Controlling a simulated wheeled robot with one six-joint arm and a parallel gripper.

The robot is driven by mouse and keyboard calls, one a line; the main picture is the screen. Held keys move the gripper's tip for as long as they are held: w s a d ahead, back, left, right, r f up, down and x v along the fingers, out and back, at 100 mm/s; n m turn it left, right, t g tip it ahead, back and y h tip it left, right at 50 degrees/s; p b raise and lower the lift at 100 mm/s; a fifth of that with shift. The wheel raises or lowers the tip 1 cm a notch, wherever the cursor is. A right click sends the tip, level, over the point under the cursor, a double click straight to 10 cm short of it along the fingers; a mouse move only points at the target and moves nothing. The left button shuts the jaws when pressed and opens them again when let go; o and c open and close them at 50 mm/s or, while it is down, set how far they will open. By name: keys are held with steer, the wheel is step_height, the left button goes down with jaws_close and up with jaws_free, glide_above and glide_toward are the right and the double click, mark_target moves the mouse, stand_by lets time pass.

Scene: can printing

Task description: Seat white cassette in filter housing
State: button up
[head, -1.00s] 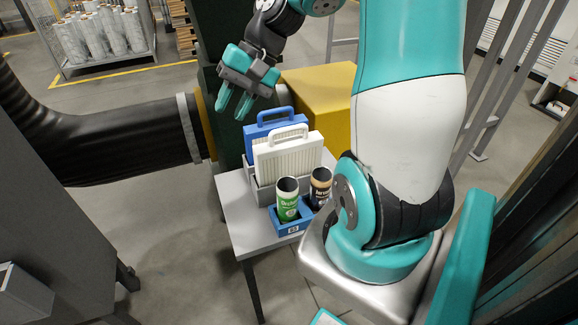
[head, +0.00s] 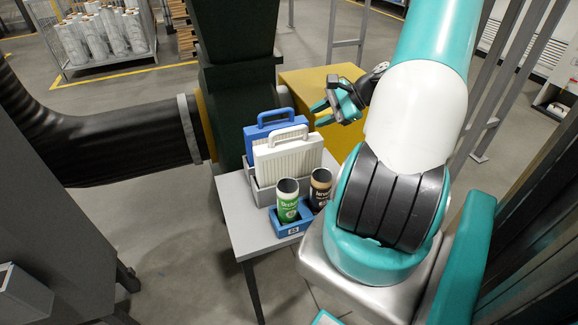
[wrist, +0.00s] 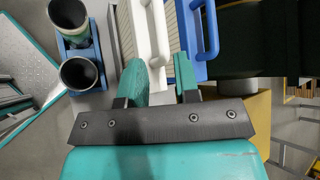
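The white cassette (head: 287,161) stands upright in a grey holder (head: 263,194) on a small table, its handle on top. A blue cassette (head: 252,132) stands behind it. My gripper (head: 322,113) is to the right of the cassettes, apart from them, and points left. In the wrist view my gripper (wrist: 160,75) has its two fingers apart with nothing held. The white handle (wrist: 157,35) and blue handle (wrist: 208,30) lie ahead of the fingertips there. The dark green housing (head: 238,95) beside the table seems to be the filter housing; no opening in it is clear to me.
A green can (head: 287,203) and a dark can (head: 319,190) stand in a blue tray (head: 287,232) at the table's front. A yellow box (head: 300,90) stands behind. A thick black duct (head: 110,140) joins the housing from the left. The table's front-left (head: 240,210) is bare.

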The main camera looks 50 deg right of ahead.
mark_target(292, 129)
steer(key=p+x, duration=0.1)
steer(key=x, duration=0.8)
steer(key=shift+w+a+f+p, duration=0.1)
steer(key=shift+w+a+p, duration=0.15)
steer(key=shift+w+p, duration=0.15)
steer(key=shift+s, duration=0.1)
steer(key=shift+c, duration=0.2)
jaws_close()
